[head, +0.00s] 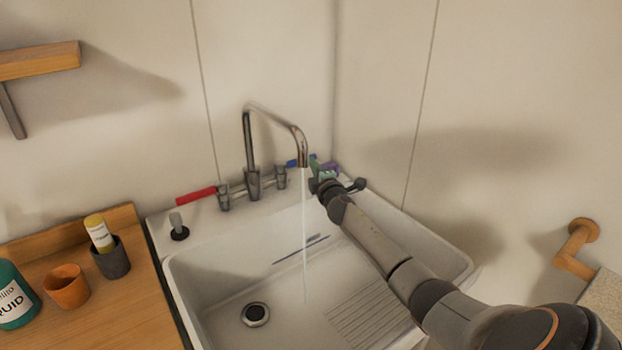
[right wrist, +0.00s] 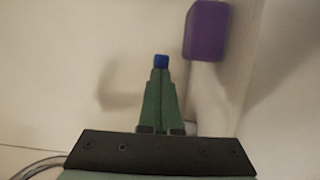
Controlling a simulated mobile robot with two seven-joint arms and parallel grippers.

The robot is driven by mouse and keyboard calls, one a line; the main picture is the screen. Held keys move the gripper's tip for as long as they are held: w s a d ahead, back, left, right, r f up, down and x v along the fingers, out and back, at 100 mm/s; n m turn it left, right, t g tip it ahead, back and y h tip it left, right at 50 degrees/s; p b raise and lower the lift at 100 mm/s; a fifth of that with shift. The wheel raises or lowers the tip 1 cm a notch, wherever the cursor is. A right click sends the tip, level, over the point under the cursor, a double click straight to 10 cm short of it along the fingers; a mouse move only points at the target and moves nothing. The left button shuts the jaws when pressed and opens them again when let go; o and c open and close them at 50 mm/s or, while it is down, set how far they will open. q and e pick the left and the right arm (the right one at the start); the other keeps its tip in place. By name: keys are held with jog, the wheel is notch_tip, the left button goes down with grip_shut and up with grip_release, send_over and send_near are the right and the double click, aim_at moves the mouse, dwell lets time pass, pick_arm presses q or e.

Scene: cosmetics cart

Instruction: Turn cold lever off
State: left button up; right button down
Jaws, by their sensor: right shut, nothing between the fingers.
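The cold lever is the blue handle (head: 297,162) on the right side of the chrome tap (head: 252,182). Its blue end also shows in the right wrist view (right wrist: 161,61), just beyond my fingertips. My right gripper (head: 314,161) is at the right end of the blue lever, its green fingers shut together and empty in the right wrist view (right wrist: 161,82). I cannot tell whether the fingertips touch the lever. The arm hides part of the area behind it. A thin stream of water (head: 304,230) runs from the spout into the sink. My left gripper is not in view.
A red lever (head: 196,195) points left from the tap. A purple object (right wrist: 207,30) stands close to the right of my right gripper. The white sink (head: 215,265) lies below. A wooden counter (head: 125,310) with cups and a bottle is at left.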

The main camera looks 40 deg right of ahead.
jog(key=shift+w+d, duration=0.2)
jog(key=shift+r, duration=0.15)
dwell(0.4)
jog(key=shift+d, duration=0.1)
